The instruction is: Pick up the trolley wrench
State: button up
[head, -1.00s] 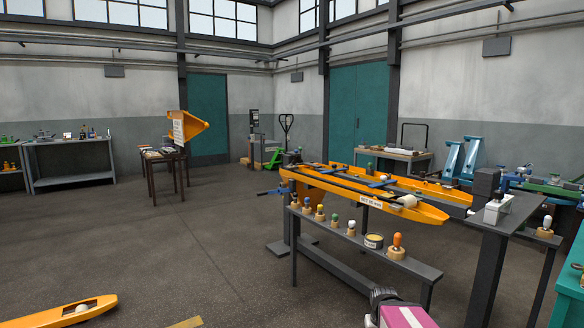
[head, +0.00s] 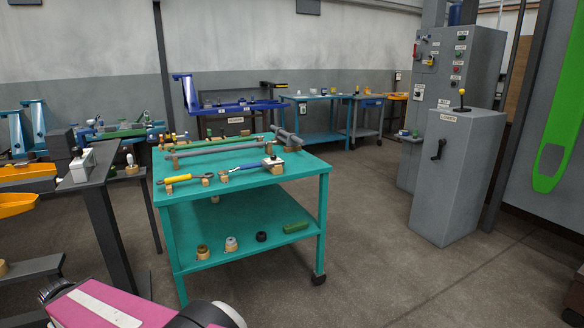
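A teal trolley (head: 230,189) with a lower shelf stands in the middle of the head view. On its top near the front edge lie a yellow-handled tool (head: 184,180) and, right of it, a blue-handled tool with metal ends (head: 246,168). Both rest on small wooden blocks. Either could be the trolley wrench; at this size I cannot tell which. A pink part of my arm shows at the bottom left, apart from the trolley. I cannot see my gripper's fingers.
Long grey bars (head: 215,149) lie at the trolley's back. A dark bench (head: 95,176) stands close on the left. A grey cabinet with a lever (head: 458,180) stands on the right. The floor (head: 360,265) between trolley and cabinet is clear.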

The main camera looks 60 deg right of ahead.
aim_at(265, 163)
jog(key=z, duration=1.85)
jog(key=i+j+z, duration=0.1)
jog(key=z, duration=0.25)
jog(key=j, duration=0.1)
